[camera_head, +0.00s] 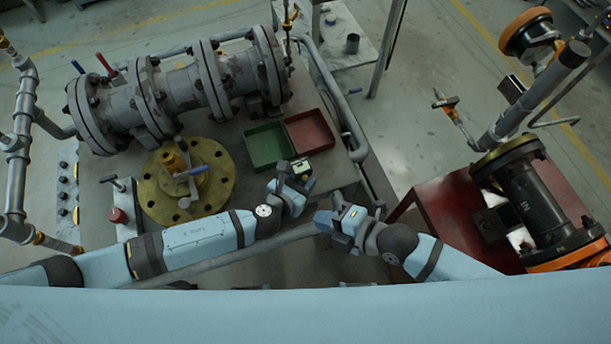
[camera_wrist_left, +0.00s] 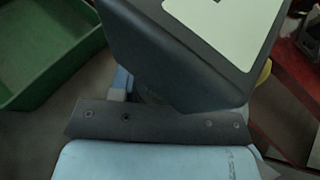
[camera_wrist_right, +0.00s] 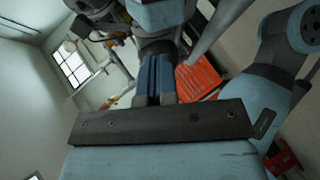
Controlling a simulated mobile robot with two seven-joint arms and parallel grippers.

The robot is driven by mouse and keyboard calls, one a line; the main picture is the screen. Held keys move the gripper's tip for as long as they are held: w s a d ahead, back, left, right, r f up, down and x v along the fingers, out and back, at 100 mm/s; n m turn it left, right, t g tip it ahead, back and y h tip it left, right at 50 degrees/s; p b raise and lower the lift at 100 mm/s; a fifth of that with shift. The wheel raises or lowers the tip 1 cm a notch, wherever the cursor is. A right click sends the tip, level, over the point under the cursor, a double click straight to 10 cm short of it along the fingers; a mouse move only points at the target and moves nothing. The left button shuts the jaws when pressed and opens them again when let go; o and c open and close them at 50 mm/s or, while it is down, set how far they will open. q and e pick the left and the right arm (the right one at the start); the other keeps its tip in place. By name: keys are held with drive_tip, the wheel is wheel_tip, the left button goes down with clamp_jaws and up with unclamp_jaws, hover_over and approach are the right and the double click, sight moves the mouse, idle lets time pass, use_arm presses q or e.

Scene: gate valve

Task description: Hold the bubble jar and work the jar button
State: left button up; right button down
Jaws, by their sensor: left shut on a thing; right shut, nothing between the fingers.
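The bubble jar appears as a dark, box-like body with a pale top (camera_head: 301,168), just in front of the trays in the head view. It fills the upper middle of the left wrist view (camera_wrist_left: 180,50), with a pale panel on top. My left gripper (camera_head: 292,182) is shut on it; its fingers are mostly hidden behind the jar in the left wrist view. My right gripper (camera_head: 324,220) is shut and empty, to the right of and nearer than the jar, apart from it. Its closed blue fingers show in the right wrist view (camera_wrist_right: 160,78). I cannot make out the jar button.
A green tray (camera_head: 268,147) and a red tray (camera_head: 311,132) lie on the bench just beyond the jar. A grey flanged pipe (camera_head: 180,92) and a yellow flange (camera_head: 158,205) are to the left. A red stand (camera_head: 440,205) carries a black valve body (camera_head: 535,200) at right.

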drive_tip(key=w+a, duration=0.2)
drive_tip(key=w, duration=0.4)
drive_tip(key=shift+a, duration=0.2)
drive_tip(key=shift+w, duration=0.15)
idle(1.7)
drive_tip(key=shift+w+a, duration=0.15)
drive_tip(key=shift+w, duration=0.15)
drive_tip(key=shift+w+a, duration=0.2)
drive_tip(key=shift+w, duration=0.2)
idle(0.8)
drive_tip(key=shift+s+d, duration=0.35)
drive_tip(key=shift+s, duration=0.45)
drive_tip(key=shift+s+d, duration=0.3)
drive_tip(key=shift+s, duration=0.5)
drive_tip(key=shift+s+d, duration=0.3)
drive_tip(key=shift+s, duration=0.45)
drive_tip(key=shift+s+d, duration=0.3)
drive_tip(key=shift+s, duration=0.5)
